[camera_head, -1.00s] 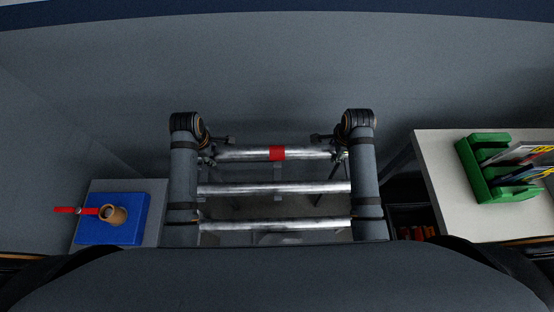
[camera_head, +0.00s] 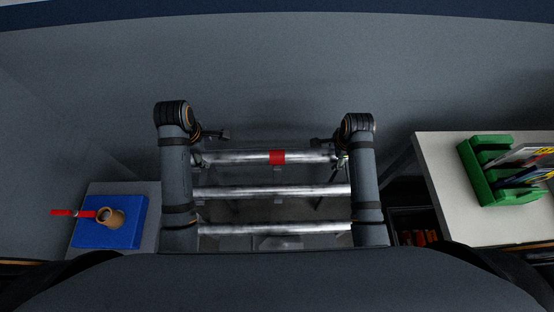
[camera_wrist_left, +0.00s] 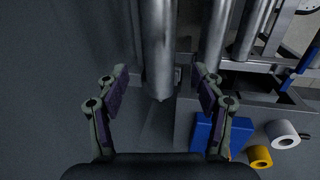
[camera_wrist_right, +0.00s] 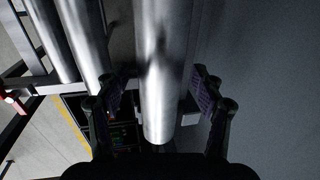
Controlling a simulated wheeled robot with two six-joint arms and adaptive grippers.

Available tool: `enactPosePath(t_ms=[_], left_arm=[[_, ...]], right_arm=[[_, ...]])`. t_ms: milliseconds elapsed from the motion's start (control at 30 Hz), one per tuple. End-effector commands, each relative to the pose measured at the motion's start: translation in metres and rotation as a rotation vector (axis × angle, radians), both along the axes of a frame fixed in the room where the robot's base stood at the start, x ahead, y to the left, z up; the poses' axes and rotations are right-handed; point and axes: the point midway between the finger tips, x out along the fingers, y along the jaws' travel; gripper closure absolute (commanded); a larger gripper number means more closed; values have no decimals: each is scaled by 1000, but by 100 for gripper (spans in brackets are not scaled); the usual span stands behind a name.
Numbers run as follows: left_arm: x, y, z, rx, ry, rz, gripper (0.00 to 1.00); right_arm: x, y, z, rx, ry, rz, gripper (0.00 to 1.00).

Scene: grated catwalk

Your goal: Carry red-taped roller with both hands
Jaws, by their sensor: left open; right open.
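The red-taped roller (camera_head: 240,158) is a shiny metal cylinder with a red band round its middle. It lies crosswise as the farthest of three parallel rollers in the head view. My left gripper (camera_wrist_left: 160,82) is open at its left end; in the left wrist view the roller (camera_wrist_left: 158,45) shows between the spread fingers. My right gripper (camera_wrist_right: 163,80) is open at the other end; in the right wrist view the roller (camera_wrist_right: 162,50) runs between its fingers. The wrist views do not show the red band. Contact with the fingers cannot be told.
Two plain rollers (camera_head: 270,192) (camera_head: 270,228) lie nearer to me. At left is a blue box (camera_head: 120,236) with a tan cup (camera_head: 110,217). At right a pale table (camera_head: 440,170) bears a green rack (camera_head: 485,185). A grey wall (camera_head: 280,70) stands behind.

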Motion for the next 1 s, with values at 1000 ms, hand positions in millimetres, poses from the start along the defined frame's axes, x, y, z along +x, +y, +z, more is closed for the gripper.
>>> enactPosePath(t_ms=[1000], left_arm=[[-10,0,48,1,0,1,32]], right_arm=[[-19,0,103,0,-3,0,32]])
